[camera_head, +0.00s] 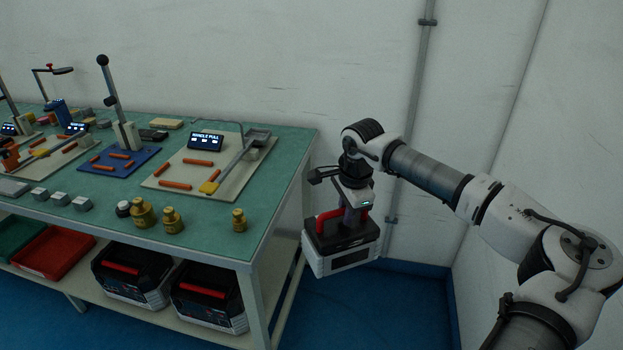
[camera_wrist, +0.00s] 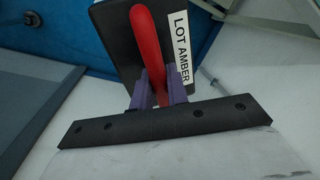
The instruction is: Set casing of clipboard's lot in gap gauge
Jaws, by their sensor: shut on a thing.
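My gripper (camera_head: 352,212) is shut on the red handle of a casing (camera_head: 342,252) with a black top and a light grey body. The casing hangs upright off the right end of the bench, clear of it. In the wrist view the purple fingers of my gripper (camera_wrist: 162,90) close around the red handle, and the casing's top (camera_wrist: 120,45) carries a white label (camera_wrist: 182,50) reading "LOT AMBER". No clipboard can be made out. I cannot tell which station is the gap gauge.
The green bench (camera_head: 285,190) holds a "HANDLE PULL" board (camera_head: 230,165), a blue lever fixture (camera_head: 115,160) and several brass weights (camera_head: 142,212). Two similar casings (camera_head: 132,278) (camera_head: 208,298) and a red tray (camera_head: 52,255) are on the lower shelf. A wall stands close on the right.

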